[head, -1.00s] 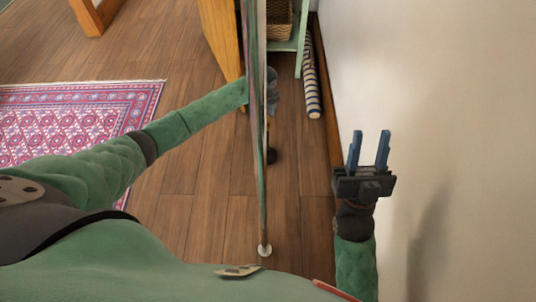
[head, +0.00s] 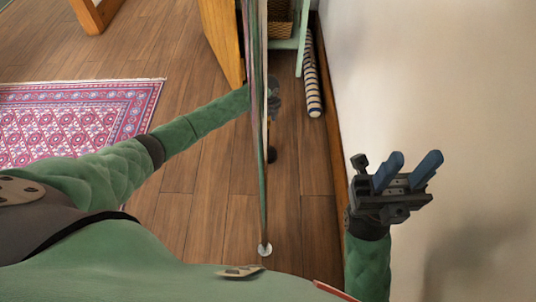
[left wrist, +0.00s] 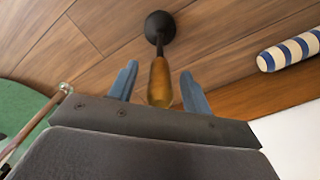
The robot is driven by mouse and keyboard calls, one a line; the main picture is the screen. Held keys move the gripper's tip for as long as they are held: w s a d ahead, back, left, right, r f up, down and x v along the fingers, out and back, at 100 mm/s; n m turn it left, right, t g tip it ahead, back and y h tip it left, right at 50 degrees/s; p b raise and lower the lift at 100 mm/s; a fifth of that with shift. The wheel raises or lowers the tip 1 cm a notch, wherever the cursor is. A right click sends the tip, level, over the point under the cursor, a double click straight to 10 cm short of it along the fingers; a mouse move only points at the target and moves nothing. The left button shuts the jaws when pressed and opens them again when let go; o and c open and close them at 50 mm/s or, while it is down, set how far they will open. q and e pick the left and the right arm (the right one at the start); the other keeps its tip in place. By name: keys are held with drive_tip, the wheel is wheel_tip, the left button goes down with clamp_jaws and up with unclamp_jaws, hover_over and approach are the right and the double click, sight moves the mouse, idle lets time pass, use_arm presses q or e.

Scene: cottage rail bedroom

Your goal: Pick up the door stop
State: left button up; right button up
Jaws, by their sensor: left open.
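The door stop appears to be the upright piece with a wooden handle (left wrist: 159,82) and a round black base on the floor in the left wrist view. In the head view its dark base (head: 272,155) shows just right of a thin vertical strip. My left gripper (left wrist: 157,82) is open, its blue fingers on either side of the handle; I cannot tell whether they touch it. In the head view the left gripper (head: 273,102) is partly hidden by the strip. My right gripper (head: 408,170) is open and empty near the right wall.
A thin multicoloured strip (head: 258,130) runs down the head view to a pale round foot (head: 265,249). A blue-and-white striped roll (head: 311,80) lies along the right wall. A patterned rug (head: 75,115) lies left. A pale green stand (head: 300,45) stands behind.

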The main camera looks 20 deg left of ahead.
use_arm(q)
clamp_jaws()
idle(1.4)
drive_tip(key=shift+w, duration=0.1)
